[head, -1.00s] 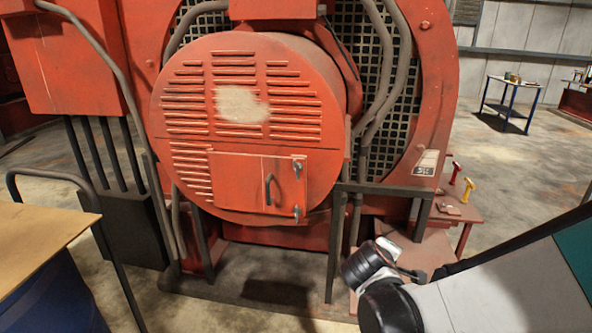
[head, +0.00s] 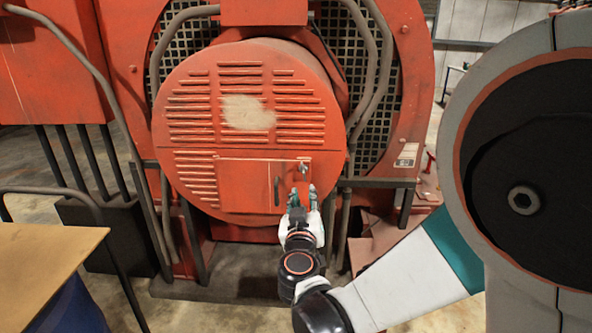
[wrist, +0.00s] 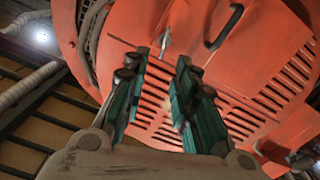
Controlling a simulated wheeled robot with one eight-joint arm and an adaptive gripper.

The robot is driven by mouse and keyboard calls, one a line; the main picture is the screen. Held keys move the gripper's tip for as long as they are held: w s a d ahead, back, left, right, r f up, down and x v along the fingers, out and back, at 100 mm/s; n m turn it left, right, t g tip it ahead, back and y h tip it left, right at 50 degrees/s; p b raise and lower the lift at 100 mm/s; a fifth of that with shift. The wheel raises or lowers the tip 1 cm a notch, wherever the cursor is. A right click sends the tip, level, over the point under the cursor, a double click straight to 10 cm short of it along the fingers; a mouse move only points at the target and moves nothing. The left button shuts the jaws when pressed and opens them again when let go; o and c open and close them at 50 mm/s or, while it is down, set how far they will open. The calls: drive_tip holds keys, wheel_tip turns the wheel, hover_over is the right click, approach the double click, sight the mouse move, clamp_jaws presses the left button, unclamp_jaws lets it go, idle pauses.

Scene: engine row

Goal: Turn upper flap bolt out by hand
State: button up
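The upper flap bolt (head: 303,167) is a small grey metal piece at the upper right of the red rectangular flap (head: 240,185) on the round engine cover. My gripper (head: 302,195) is in front of the flap's right side, just below this bolt in the head view, and hides the lower bolt. In the wrist view, which looks turned over, a grey bolt (wrist: 165,40), likely the upper one, lies beyond the fingertips. My gripper (wrist: 165,72) has its two green-padded fingers apart with nothing between them.
The flap's dark handle (head: 277,190) is left of my gripper; it also shows in the wrist view (wrist: 223,27). Grey conduits (head: 368,100) run right of the cover. A table (head: 45,245) stands at the lower left, with a dark rail beside it.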

sight(303, 171)
drive_tip(key=w+b, duration=0.1)
drive_tip(key=w, duration=1.2)
drive_tip(key=shift+w+d+r+b, duration=0.1)
drive_tip(key=shift+w+r+b, duration=0.05)
drive_tip(key=shift+w+b, duration=0.2)
clamp_jaws()
